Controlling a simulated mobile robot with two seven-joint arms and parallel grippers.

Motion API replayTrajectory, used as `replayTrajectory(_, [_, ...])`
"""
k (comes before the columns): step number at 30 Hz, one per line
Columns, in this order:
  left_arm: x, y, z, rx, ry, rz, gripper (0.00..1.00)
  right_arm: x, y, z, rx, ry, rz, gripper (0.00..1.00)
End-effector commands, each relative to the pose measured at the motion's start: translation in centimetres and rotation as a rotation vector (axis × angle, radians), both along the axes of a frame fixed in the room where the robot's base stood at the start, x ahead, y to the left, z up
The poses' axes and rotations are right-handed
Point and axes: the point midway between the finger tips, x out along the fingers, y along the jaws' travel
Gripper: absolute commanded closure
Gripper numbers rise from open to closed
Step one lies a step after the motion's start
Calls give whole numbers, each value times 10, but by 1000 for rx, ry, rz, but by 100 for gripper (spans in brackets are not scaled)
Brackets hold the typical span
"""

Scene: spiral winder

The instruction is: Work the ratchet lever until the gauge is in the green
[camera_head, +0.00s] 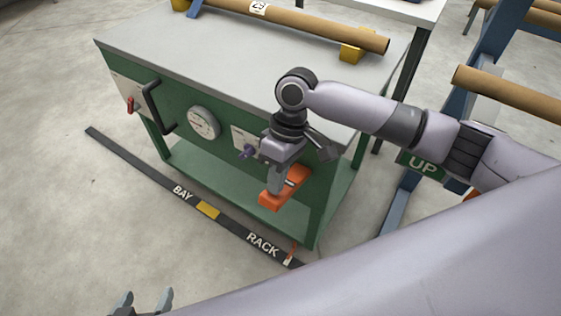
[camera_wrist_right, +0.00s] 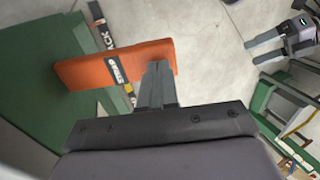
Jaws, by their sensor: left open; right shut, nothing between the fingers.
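The orange ratchet lever (camera_head: 291,185) sticks out low at the front right of the green bench. My right gripper (camera_head: 275,188) is shut and empty, pointing down at the lever. In the right wrist view its closed fingers (camera_wrist_right: 158,75) overlap the edge of the orange lever (camera_wrist_right: 105,66); I cannot tell whether they touch it. The round white gauge (camera_head: 203,122) is on the bench's front panel. Its needle and colours are too small to read. My left gripper (camera_head: 144,298) is open and empty at the bottom edge, away from the bench.
A black handle (camera_head: 154,105), a red knob (camera_head: 130,105) and a purple knob (camera_head: 246,152) are on the front panel. A cardboard tube (camera_head: 310,25) lies across the grey bench top (camera_head: 190,50). A blue rack upright (camera_head: 490,50) stands right. Floor at left is clear.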

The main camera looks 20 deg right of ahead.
Motion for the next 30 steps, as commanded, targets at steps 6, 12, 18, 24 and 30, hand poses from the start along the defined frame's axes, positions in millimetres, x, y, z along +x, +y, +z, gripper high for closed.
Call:
replayTrajectory(6, [0,0,-1,0,1,-1,21,-1,2,-7,0,-2,-2,100])
replayTrajectory(12, [0,0,-2,0,1,-1,21,-1,2,-7,0,-2,-2,100])
replayTrajectory(18, [0,0,3,1,2,-1,21,-2,3,-7,-11,-9,0,100])
replayTrajectory(24, [1,0,22,5,-8,-3,21,-7,9,-12,-67,-51,3,100])
replayTrajectory(30, [-1,5,40,21,-15,-1,21,-14,17,-28,-173,-132,4,100])
